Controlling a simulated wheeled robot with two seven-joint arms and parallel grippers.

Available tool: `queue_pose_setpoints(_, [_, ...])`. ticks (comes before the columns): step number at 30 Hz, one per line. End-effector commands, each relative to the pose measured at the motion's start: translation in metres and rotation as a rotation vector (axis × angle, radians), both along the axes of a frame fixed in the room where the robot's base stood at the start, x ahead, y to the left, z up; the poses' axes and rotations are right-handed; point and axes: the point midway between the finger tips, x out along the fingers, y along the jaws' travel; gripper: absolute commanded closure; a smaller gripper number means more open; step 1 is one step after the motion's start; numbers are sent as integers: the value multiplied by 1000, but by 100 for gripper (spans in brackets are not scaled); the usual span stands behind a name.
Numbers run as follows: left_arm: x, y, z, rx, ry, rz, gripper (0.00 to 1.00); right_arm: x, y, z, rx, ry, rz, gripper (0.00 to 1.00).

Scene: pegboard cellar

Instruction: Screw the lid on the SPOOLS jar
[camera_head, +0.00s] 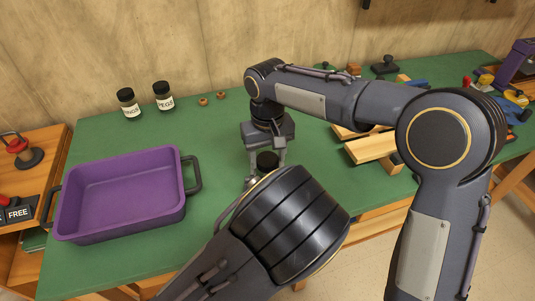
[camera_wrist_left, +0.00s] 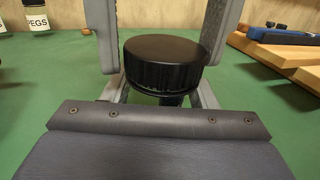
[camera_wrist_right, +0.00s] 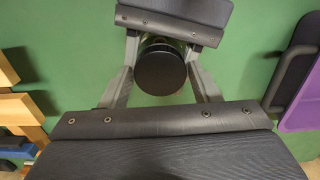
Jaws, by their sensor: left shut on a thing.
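The black lid (camera_head: 268,161) sits on top of the jar, level as far as I can tell; how far it is threaded does not show. The lid is large in the left wrist view (camera_wrist_left: 162,62) and seen from above in the right wrist view (camera_wrist_right: 160,68). A sliver of the SPOOLS jar's glass (camera_wrist_right: 150,39) shows past the lid; its label is hidden. My left gripper (camera_wrist_left: 160,97) is shut on the jar below the lid. My right gripper (camera_wrist_right: 160,76) points down from above, its fingers open on either side of the lid with a narrow gap.
A purple tray (camera_head: 62,222) with dark handles stands on the green table (camera_head: 225,240) at left. Wooden boards (camera_head: 372,148) lie at right behind my right arm.

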Motion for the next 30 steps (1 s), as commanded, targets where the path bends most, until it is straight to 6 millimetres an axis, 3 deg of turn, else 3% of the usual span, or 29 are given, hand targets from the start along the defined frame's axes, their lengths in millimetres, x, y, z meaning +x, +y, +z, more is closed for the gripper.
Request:
queue_pose_setpoints(4, [0,0,0,0,0,-1,100,0,0,0,0,0,2,26])
queue_pose_setpoints(14, [0,0,0,0,0,0,100,0,0,4,0,-1,3,26])
queue_pose_setpoints(17, [0,0,0,0,0,0,100,1,1,16,2,-3,2,26])
queue_pose_setpoints(30, [0,0,0,0,0,0,100,1,1,103,2,-3,3,26])
